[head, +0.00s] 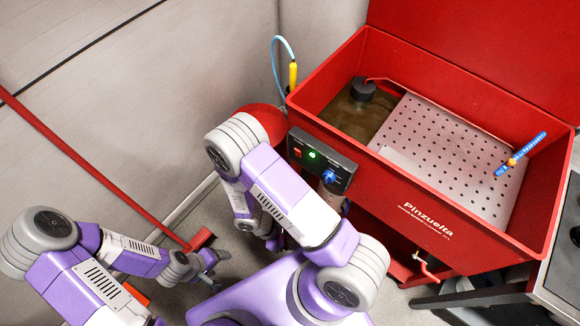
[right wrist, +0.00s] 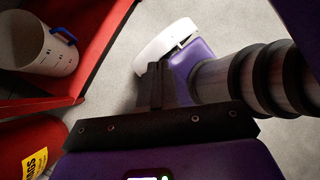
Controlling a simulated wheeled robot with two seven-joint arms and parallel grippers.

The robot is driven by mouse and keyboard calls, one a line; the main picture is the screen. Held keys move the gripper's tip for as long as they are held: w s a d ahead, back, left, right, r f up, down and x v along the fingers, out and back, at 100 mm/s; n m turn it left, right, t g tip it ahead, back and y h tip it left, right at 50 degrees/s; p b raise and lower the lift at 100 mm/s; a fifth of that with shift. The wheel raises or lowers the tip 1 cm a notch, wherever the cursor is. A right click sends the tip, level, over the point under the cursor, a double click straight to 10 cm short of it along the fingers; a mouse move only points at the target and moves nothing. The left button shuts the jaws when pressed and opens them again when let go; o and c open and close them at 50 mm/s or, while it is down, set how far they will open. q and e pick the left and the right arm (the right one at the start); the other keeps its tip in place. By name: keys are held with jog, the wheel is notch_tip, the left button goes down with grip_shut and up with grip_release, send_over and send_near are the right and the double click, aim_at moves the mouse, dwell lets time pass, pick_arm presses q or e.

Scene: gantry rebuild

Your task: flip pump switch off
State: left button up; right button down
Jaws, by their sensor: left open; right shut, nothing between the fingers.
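The dark control panel (head: 322,161) is on the front left of the red parts washer (head: 430,205). It carries a red switch (head: 298,153), a lit green lamp (head: 313,155) and a blue knob (head: 330,177). Which control is the pump switch, and its position, I cannot tell. My left gripper (head: 213,269) is open and empty, low over the floor, left of the panel and apart from it. In the right wrist view my right gripper (right wrist: 157,86) is shut and empty, pointing at the floor.
The washer basin holds a perforated tray (head: 450,150), murky liquid and a blue brush (head: 521,154). A red bar (head: 90,170) slants along the left wall. The right wrist view shows a white bucket (right wrist: 38,45) on a red shelf and a yellow-labelled red cylinder (right wrist: 20,135).

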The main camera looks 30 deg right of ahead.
aim_at(296, 152)
jog(key=w+d+n+t+h+b, duration=0.4)
jog(key=w+n+h, duration=0.1)
jog(key=w+h, duration=0.25)
pick_arm(q)
notch_tip(296, 152, down, 8)
jog(key=b, duration=0.3)
jog(key=shift+f, duration=0.25)
pick_arm(e)
jog(key=w+a+r+n+t+h, duration=0.4)
jog(key=w+a+r+t+h, duration=0.1)
jog(key=w+r+t, duration=0.4)
jog(key=shift+w+a+n, duration=0.25)
jog(key=shift+w+n, duration=0.05)
jog(key=shift+w, duration=0.2)
jog(key=x, duration=1.4)
jog(key=shift+w+r, duration=0.1)
jog(key=shift+r, duration=0.1)
pick_arm(q)
jog(key=shift+f, duration=0.1)
